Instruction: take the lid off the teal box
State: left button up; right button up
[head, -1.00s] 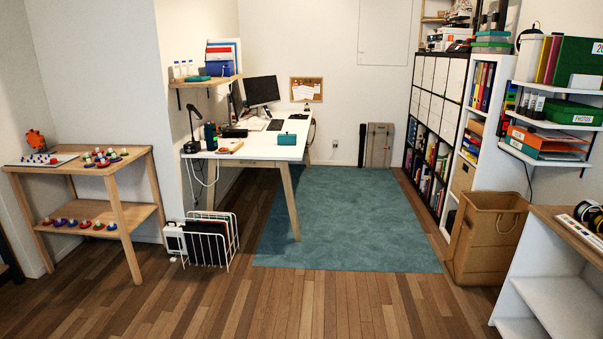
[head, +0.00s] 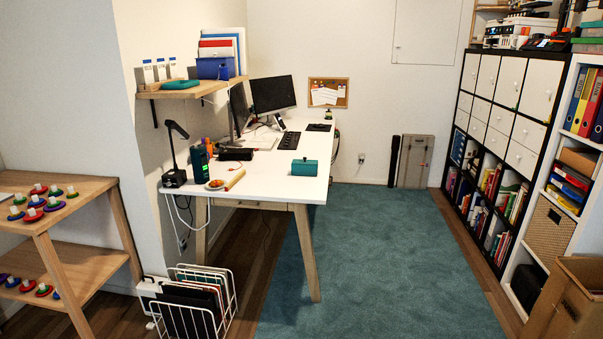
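A small teal box (head: 304,167) sits on the white desk (head: 262,184), near its right edge. It looks closed, but the seam of its lid is too small to make out. Neither of my grippers is in the head view.
The desk also holds monitors, a lamp (head: 174,150), a dark green cylinder (head: 199,162) and a small plate (head: 215,185). A white wire rack (head: 190,310) stands on the floor before it. The teal rug (head: 370,260) right of the desk is clear. A cardboard box (head: 568,303) stands at right.

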aim_at(303, 161)
jog(key=i, duration=1.2)
jog(key=i+z, duration=0.1)
jog(key=i, duration=1.05)
jog(key=j, duration=0.1)
